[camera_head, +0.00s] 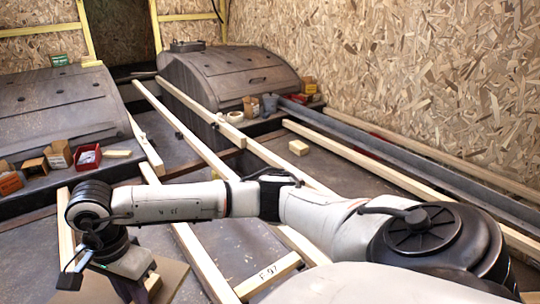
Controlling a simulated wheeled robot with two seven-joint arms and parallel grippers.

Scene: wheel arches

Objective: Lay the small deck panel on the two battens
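One arm enters from the lower right and reaches across to the lower left; I take it as my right arm. Its dark gripper (136,290) points down at the lower left, and its fingertips are hidden or cut off. A flat brown board (172,277), perhaps the small deck panel, lies under or beside this gripper; I cannot tell if it is held. Two long pale battens run away from me: one left (200,262), one right (270,156), partly behind my arm. My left gripper is not in view.
Dark wheel arches stand at left (60,105) and back centre (225,75). Small boxes (58,154) and a red tray (88,157) sit along the left ledge. A small wood block (298,147) lies on the floor. Long timber and a grey rail (400,158) line the right wall.

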